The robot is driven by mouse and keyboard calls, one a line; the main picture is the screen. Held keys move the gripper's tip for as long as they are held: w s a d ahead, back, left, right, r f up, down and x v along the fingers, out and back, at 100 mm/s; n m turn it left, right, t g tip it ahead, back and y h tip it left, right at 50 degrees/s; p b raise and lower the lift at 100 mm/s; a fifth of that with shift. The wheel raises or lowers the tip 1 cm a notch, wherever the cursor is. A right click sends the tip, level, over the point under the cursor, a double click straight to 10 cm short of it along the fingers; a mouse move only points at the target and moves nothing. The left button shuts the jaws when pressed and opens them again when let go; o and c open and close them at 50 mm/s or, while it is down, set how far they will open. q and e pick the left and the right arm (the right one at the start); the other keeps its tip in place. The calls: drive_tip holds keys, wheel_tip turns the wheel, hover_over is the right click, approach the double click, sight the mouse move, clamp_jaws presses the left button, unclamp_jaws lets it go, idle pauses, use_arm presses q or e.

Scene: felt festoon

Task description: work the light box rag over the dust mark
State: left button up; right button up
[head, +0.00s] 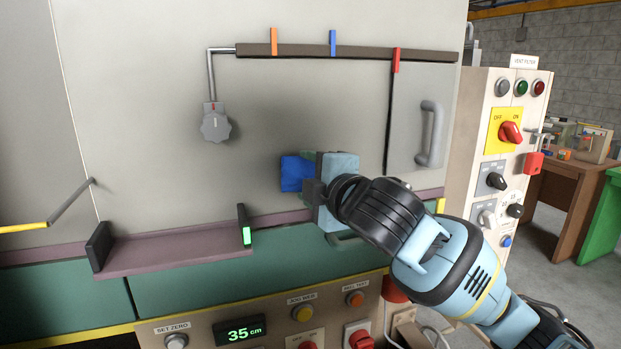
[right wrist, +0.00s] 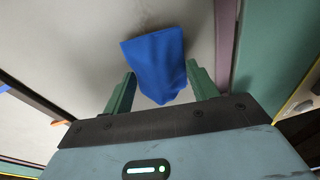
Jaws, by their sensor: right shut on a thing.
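The rag is a bright blue cloth (head: 297,172) at the pale grey upright panel (head: 310,110), in the middle of the head view. My right gripper (head: 316,182) reaches in from the lower right and is shut on it. In the right wrist view the rag (right wrist: 156,62) bunches between the two green fingers of the gripper (right wrist: 160,88) and spreads out beyond them toward the panel. I cannot tell whether it touches the panel. My left gripper is not in view.
A purple ledge (head: 170,252) with dark end blocks runs below. A grey dial (head: 215,125) and a rail (head: 350,50) with coloured tabs sit above. A door handle (head: 432,135) and a control cabinet (head: 500,150) stand to the right. The panel left of the rag is clear.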

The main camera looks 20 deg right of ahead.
drive_tip(key=shift+w, duration=0.6)
idle(0.7)
drive_tip(key=shift+d, duration=0.2)
idle(0.4)
drive_tip(key=shift+d, duration=0.45)
drive_tip(key=shift+a, duration=0.1)
drive_tip(key=shift+a, duration=1.15)
drive_tip(key=shift+d, duration=0.1)
drive_tip(key=shift+d, duration=1.15)
